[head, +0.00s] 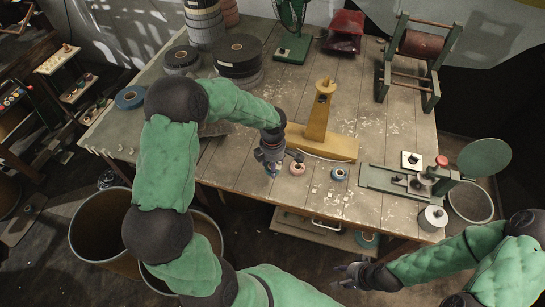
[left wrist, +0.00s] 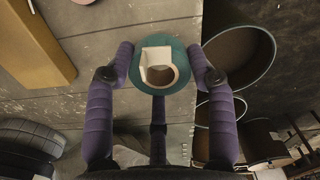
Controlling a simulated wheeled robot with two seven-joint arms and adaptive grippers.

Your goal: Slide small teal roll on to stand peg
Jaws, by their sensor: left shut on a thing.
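The small teal roll (left wrist: 183,72), with a pale core, is between the fingers of my left gripper (left wrist: 165,78) in the left wrist view. The gripper is shut on it. In the head view my left gripper (head: 271,160) is over the table's near edge, left of the pink roll; the teal roll is hard to make out there. A yellow-brown wooden stand (head: 318,118) with an upright post is behind and right of this gripper. Its base (left wrist: 35,48) shows at upper left in the left wrist view. My right gripper (head: 350,274) is empty and open, low in front of the table.
A small pink roll (head: 297,169) and blue roll (head: 338,174) lie near the front edge. A green metal device (head: 400,183) is at the right, with a white roll (head: 433,217) by it. Large dark rolls (head: 239,55) are stacked behind. Bins (head: 100,225) stand on the floor.

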